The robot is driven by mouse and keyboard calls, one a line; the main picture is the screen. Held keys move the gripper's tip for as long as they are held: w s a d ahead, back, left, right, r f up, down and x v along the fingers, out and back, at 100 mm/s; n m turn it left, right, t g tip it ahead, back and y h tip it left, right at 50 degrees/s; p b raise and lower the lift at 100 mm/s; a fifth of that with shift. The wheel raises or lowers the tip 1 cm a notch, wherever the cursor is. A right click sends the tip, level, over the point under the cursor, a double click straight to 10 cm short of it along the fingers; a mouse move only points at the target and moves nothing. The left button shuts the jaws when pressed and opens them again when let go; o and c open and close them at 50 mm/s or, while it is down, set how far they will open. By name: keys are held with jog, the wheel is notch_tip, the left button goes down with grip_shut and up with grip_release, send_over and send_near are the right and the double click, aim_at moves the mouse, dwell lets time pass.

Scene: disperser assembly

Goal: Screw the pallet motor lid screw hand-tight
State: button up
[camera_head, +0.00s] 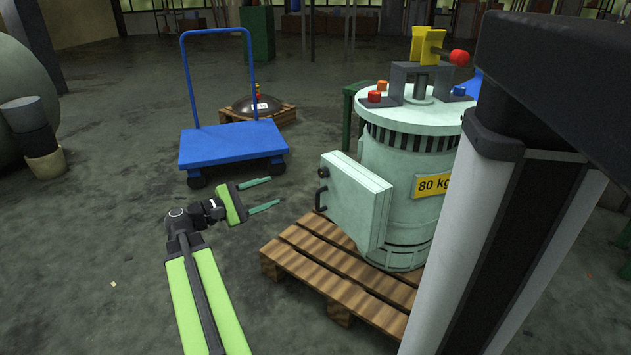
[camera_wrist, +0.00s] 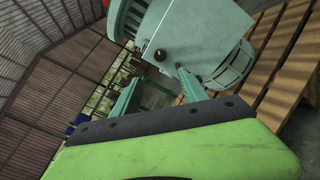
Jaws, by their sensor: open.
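The mint-green motor (camera_head: 408,160), labelled 80 kg, stands upright on a wooden pallet (camera_head: 335,265). A box with a flat lid (camera_head: 352,200) sticks out from its left side. A small dark knob, seemingly the lid screw (camera_head: 323,172), sits at the lid's upper left edge, above a black handle (camera_head: 320,198). In the wrist view, a dark round knob with a yellow centre (camera_wrist: 160,54) shows on the box (camera_wrist: 190,35). My gripper (camera_head: 276,192) is left of the box, its two fingers apart and empty. In the wrist view, the knob appears beyond my gripper (camera_wrist: 160,78), apart from it.
A blue platform trolley (camera_head: 232,143) stands behind my gripper. A dark domed part (camera_head: 257,105) lies on another pallet (camera_head: 283,115) beyond it. A yellow clamp with a red knob (camera_head: 427,45) tops the motor.

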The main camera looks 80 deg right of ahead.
aim_at(321, 174)
jog(key=x, duration=1.7)
jog(key=shift+w, duration=0.1)
jog(key=shift+c, duration=0.4)
